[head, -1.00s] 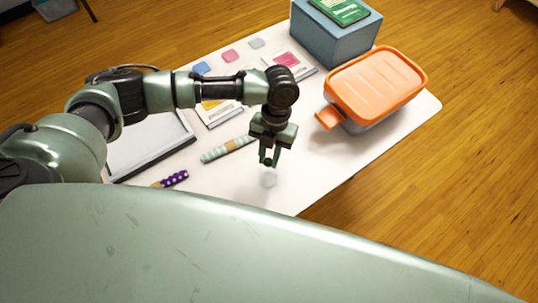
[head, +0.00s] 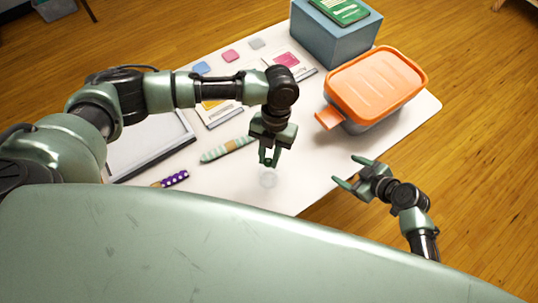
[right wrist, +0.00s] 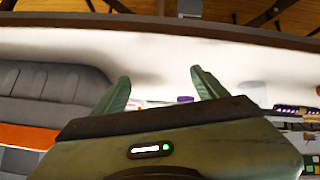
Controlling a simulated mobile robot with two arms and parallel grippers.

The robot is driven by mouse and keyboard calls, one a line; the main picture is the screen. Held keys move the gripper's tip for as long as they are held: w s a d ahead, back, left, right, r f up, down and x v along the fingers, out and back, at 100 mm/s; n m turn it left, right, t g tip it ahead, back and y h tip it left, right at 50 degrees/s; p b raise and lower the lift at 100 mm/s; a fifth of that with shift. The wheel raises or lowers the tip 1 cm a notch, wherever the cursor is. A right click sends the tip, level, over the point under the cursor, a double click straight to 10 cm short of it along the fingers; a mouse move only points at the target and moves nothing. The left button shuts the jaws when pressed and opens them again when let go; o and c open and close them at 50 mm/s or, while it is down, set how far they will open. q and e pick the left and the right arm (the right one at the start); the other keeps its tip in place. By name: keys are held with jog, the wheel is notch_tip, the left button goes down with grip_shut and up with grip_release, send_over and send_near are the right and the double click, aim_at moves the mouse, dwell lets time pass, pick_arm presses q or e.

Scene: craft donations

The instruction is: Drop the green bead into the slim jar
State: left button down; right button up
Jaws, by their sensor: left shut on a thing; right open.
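My left gripper (head: 269,160) is shut on the small dark green bead (head: 267,162), which shows between its fingertips. The slim jar (head: 268,181) is clear and faint, near the front edge of the white table. It appears just below the left fingertips in the head view; the exact height gap and alignment are hard to tell. My right gripper (head: 353,173) is open and empty, off the table's right front edge. Its two green fingers, spread apart, also show in the right wrist view (right wrist: 162,84).
A box with an orange lid (head: 375,85) and a blue box (head: 335,35) stand at the right and back of the table (head: 310,180). A green patterned roll (head: 228,150), a purple dotted roll (head: 172,180) and a grey tray (head: 150,145) lie left of the jar.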

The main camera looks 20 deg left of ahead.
aim_at(276, 179)
jog(key=s+a+r+g+y, duration=0.1)
jog(key=s+a, duration=0.2)
jog(key=a, duration=0.1)
jog(key=s+a+r+n+y, duration=0.1)
jog(key=s+a, duration=0.3)
jog(key=a, duration=0.1)
jog(key=s+a+g+y, duration=0.1)
jog(key=s+a+y, duration=0.1)
jog(key=s+a, duration=0.2)
jog(key=shift+a+r+g, duration=0.3)
jog(key=shift+a+r, duration=0.1)
jog(key=shift+a, duration=0.05)
jog(key=shift+x, duration=4.9)
jog(key=c, duration=1)
pick_arm(q)
jog(key=shift+f, duration=0.5)
jog(key=shift+f, duration=0.4)
jog(key=shift+f, duration=0.35)
jog(key=c, duration=1.1)
grip_release()
